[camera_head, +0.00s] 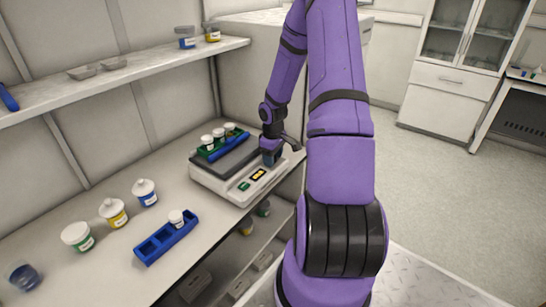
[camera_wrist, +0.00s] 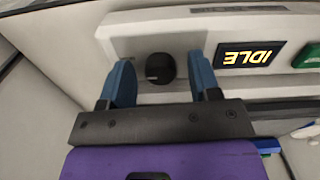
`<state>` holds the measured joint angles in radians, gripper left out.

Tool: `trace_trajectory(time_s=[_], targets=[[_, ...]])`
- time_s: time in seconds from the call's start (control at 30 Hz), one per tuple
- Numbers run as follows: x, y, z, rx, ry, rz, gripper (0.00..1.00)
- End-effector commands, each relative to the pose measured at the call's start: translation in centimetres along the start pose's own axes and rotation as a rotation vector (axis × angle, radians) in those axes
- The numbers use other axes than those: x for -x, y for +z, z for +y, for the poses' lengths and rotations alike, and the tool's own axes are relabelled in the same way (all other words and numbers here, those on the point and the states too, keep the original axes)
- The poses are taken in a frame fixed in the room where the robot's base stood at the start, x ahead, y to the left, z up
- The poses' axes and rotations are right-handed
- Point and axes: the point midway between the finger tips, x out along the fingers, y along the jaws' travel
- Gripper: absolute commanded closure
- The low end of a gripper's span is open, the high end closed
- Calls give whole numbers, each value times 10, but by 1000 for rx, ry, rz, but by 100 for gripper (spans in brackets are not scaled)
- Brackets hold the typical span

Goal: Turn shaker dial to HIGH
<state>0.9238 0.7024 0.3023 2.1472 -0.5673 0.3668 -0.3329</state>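The shaker (camera_head: 213,182) is a pale, low machine on the bench, with a dark top plate and a sloped front panel. In the wrist view its black round dial (camera_wrist: 160,68) sits on the pale panel. My gripper (camera_wrist: 160,60) has two blue fingers, one on each side of the dial, with a visible gap on both sides. The dial's setting cannot be read. In the head view my gripper (camera_head: 271,157) is at the panel's right end and hides the dial.
A green button (camera_wrist: 310,56) lies beside the display. A green rack with several vials and a blue bar (camera_head: 229,146) sit on the shaker. A blue rack (camera_head: 166,238) and several jars stand on the bench to the left. A shelf (camera_head: 120,75) runs above.

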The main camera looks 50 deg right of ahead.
Motion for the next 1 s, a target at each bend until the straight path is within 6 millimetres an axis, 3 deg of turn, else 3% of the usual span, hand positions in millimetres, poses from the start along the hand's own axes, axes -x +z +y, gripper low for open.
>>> trace_trajectory(time_s=[0.03, 0.2, 0.23, 0.37, 0.7, 0.97, 1.0], targets=[[0, 0, 0, 0, 0, 0, 52], [0, 0, 0, 0, 0, 0, 91], [0, 0, 0, 0, 0, 0, 92], [0, 0, 0, -21, 0, -1, 92], [0, 0, 0, -263, -1, -1, 92], [0, 0, 0, -271, -1, -1, 92], [0, 0, 0, -271, -1, -1, 64]])
